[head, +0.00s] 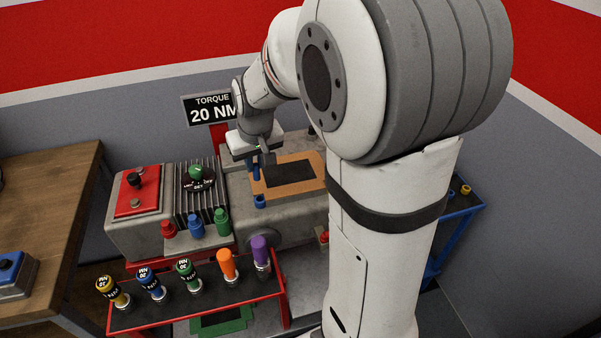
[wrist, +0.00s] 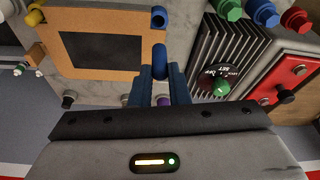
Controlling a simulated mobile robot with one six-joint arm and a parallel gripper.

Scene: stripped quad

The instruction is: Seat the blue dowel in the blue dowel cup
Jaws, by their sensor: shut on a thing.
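My gripper (head: 257,165) is shut on the blue dowel (wrist: 159,57), which stands out between its fingertips in the wrist view. In the head view the held dowel (head: 255,172) is small, at the left edge of the orange-tan panel. The blue dowel cup (wrist: 158,16) is a small blue ring at the top of the wrist view, ahead of the dowel and apart from it. In the head view the cup (head: 259,201) sits at the near left corner of the panel, below the gripper. How high the dowel is above the surface is hard to tell.
The orange-tan panel (head: 311,188) with a dark centre lies beside the gripper. A finned block with a green knob (head: 195,172) and a red plate (head: 137,197) are to the left. A red rack (head: 180,311) holding several coloured-handled tools stands in front. A torque sign (head: 207,110) stands behind.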

